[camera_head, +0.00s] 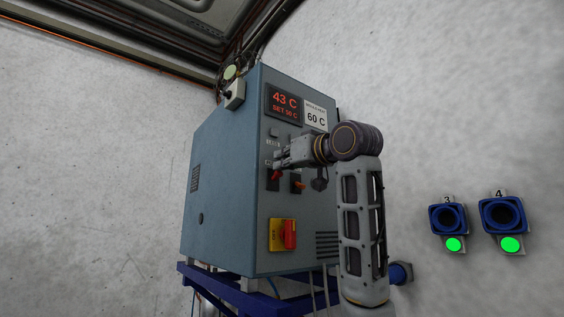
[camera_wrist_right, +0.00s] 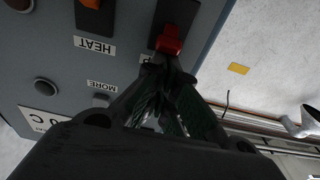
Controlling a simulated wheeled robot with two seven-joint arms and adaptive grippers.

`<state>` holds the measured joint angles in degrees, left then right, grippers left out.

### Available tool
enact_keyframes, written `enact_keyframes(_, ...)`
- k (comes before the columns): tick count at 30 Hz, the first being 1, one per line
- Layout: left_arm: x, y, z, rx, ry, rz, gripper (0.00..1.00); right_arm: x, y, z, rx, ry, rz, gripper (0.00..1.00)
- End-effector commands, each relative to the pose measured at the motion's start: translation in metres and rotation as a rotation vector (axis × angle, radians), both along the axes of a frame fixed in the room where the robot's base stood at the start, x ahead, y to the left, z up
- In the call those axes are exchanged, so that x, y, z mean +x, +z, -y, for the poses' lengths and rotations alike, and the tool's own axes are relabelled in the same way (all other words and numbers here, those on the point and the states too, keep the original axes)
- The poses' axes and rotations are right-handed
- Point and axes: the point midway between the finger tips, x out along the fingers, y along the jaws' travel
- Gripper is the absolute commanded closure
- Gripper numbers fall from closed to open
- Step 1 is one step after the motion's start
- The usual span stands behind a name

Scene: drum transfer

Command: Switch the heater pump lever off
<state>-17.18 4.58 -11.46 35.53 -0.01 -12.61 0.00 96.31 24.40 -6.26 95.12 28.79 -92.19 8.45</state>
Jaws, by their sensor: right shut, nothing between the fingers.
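The heater is a tall grey-blue cabinet (camera_head: 222,165) with a control panel on its front. A red lever (camera_head: 276,175) sits on a dark plate at the panel's left; it also shows in the right wrist view (camera_wrist_right: 171,40). Its label is mostly hidden behind my fingers. A second switch, orange (camera_head: 298,184), sits to its right; its label in the right wrist view reads HEAT, upside down. My right gripper (camera_head: 278,162) is shut and empty, its fingertips (camera_wrist_right: 162,64) right at the red lever. I cannot tell whether they touch. My left gripper is not in view.
The display (camera_head: 284,102) reads 43 C, SET 50 C, beside a 60 C label (camera_head: 316,115). The cabinet stands on a blue frame (camera_head: 225,283). Blue sockets (camera_head: 448,218) with green lights are on the right wall.

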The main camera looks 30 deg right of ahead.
Motion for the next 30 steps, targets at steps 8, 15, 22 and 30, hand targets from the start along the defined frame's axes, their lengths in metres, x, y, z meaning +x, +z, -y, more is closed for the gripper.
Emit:
enact_keyframes(8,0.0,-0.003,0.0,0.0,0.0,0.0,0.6,-0.001,-0.002,0.0,0.001,0.0,0.007,1.0)
enact_keyframes(15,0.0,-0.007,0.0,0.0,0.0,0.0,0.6,-0.003,-0.004,0.001,0.001,0.0,0.017,1.0)
enact_keyframes(22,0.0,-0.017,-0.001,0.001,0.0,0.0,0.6,-0.005,-0.009,0.001,0.004,0.0,0.056,1.0)
enact_keyframes(30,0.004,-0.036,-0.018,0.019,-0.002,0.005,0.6,-0.008,-0.016,0.001,0.012,0.0,0.149,1.0)
